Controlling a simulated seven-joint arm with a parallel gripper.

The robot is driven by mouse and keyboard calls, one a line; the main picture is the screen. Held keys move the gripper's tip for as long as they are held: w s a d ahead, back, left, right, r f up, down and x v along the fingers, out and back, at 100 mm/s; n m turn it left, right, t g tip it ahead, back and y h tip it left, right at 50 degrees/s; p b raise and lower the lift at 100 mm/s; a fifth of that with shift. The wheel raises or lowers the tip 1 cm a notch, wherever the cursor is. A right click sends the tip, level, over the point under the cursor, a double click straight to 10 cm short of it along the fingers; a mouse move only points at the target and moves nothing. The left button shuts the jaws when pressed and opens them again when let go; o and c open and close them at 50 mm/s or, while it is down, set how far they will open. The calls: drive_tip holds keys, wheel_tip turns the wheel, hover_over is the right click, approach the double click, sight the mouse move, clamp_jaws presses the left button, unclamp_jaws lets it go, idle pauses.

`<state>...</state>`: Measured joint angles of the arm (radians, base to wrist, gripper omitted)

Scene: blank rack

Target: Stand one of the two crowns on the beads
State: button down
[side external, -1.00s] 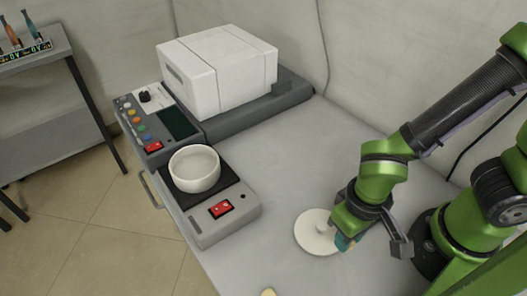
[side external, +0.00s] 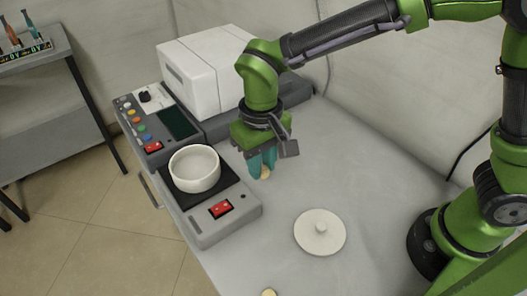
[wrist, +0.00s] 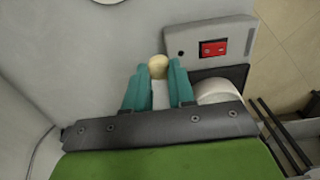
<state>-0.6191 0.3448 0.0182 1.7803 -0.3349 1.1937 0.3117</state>
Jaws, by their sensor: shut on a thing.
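My gripper (side external: 262,162) has teal fingers and is shut on a small cream crown (side external: 266,173), which pokes out below the fingertips. In the wrist view the crown (wrist: 158,66) sits between the two fingertips. The gripper hangs over the bench, to the right of the white bowl (side external: 195,182). The second crown (side external: 268,293) lies at the bottom edge of the side view, partly cut off. The bowl stands on a dark plate of a grey device. Its inside looks pale; I cannot make out single beads. In the wrist view the bowl (wrist: 220,92) is partly hidden behind my gripper.
A round white lid with a knob (side external: 325,242) lies flat on the bench (side external: 370,205). A white boxy unit (side external: 200,85) and a control panel (side external: 158,128) stand behind the bowl. The device has a red switch (side external: 220,209) in front. The bench is clear around the lid.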

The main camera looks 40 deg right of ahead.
hover_over(199, 174)
drive_tip(key=shift+s+f, duration=0.1)
drive_tip(key=shift+f, duration=2.35)
drive_tip(key=shift+f, duration=0.15)
drive_tip(key=c, duration=1)
unclamp_jaws()
drive_tip(key=shift+o, duration=0.2)
